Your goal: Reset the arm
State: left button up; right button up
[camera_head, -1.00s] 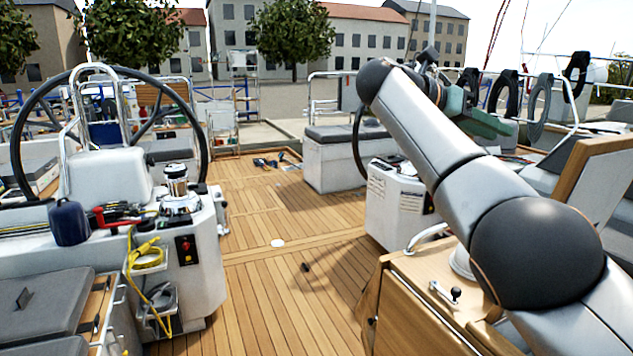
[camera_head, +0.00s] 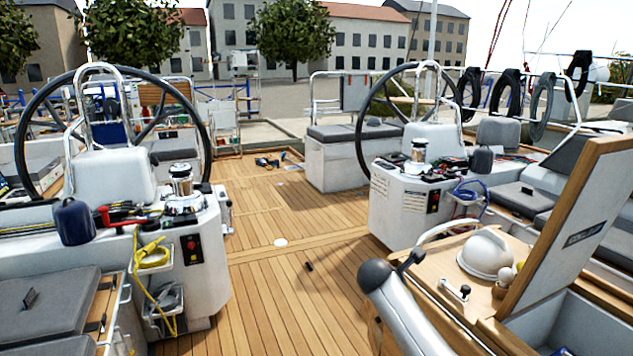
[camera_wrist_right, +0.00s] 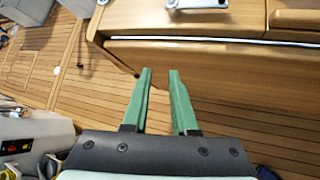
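My right arm (camera_head: 400,305) shows as a grey-white link with a dark rounded joint, low at the bottom right of the head view, beside the wooden cabinet. Its gripper is hidden in the head view. In the right wrist view my right gripper (camera_wrist_right: 160,88) has two green fingers with a gap between them and nothing in it. The fingers point toward a wooden cabinet front (camera_wrist_right: 190,55), above the planked deck. Contact with the cabinet cannot be told. My left gripper is not in view.
A wooden cabinet top (camera_head: 450,262) carries a white helmet (camera_head: 486,252), beside a raised hatch lid (camera_head: 580,225). Steering wheels stand at consoles left (camera_head: 185,250) and right (camera_head: 400,205). The teak deck (camera_head: 270,210) between them is mostly clear, with a small dark object (camera_head: 308,267).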

jog(key=s+a+f+m+y, duration=0.25)
jog(key=s+f+m, duration=0.25)
jog(key=s+f, duration=0.55)
jog(key=s+a+f+m+y, duration=0.2)
jog(key=s+f+m+y, duration=0.2)
jog(key=s+f, duration=0.7)
jog(key=s+f+m+t+y, duration=0.1)
jog(key=s+f+m+y, duration=0.1)
jog(key=s+m, duration=0.9)
jog(key=s, duration=0.8)
jog(key=shift+s+d+f+m+t, duration=0.3)
jog(key=shift+d+f+t, duration=0.05)
jog(key=shift+d+t, duration=0.05)
